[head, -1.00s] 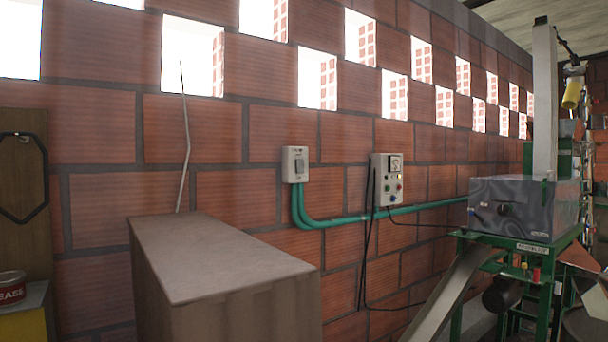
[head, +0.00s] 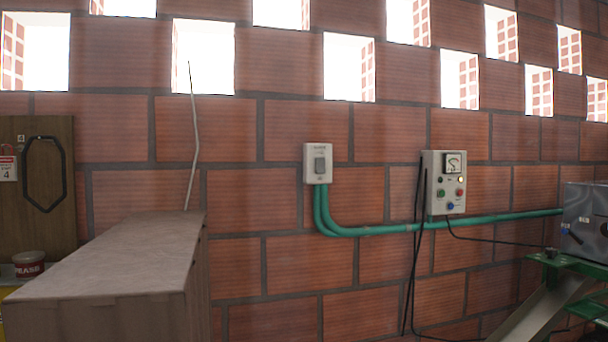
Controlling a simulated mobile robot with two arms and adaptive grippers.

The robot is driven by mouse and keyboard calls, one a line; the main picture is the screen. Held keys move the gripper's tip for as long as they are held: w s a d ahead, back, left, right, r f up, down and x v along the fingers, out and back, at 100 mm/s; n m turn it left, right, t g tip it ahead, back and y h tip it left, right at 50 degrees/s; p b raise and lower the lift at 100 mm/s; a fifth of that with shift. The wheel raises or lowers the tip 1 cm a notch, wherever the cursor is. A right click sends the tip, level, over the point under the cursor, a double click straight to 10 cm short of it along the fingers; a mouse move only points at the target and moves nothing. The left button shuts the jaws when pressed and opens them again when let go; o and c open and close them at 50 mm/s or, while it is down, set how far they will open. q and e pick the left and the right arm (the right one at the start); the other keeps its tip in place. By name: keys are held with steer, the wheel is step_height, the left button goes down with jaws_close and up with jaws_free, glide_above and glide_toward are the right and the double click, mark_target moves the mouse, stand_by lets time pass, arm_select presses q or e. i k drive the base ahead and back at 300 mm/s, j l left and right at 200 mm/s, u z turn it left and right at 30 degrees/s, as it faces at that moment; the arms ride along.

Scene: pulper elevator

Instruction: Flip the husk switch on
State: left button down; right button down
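A white switch box (head: 317,163) with a grey rocker (head: 320,164) is fixed to the brick wall near the middle of the head view. A small label sits above the rocker, too small to read with certainty. I cannot tell which way the rocker is set. To its right a grey control box (head: 444,182) carries a dial meter, several coloured buttons and lamps. I cannot tell from the lettering which of the two is the husk switch. Neither of my grippers shows in the head view.
A brown box-like cabinet (head: 120,270) stands at lower left, in front of the wall. A green conduit (head: 400,228) runs from the switch box to the right. A metal machine (head: 585,215) on a green frame, with a sloping chute (head: 540,312), stands at right. A red tin (head: 28,264) is at far left.

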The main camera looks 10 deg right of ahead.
mark_target(320, 162)
steer(key=i+l+u, duration=0.4)
steer(key=l, duration=0.25)
steer(key=i+l+u, duration=0.25)
steer(key=i+l, duration=0.05)
steer(key=l, duration=0.1)
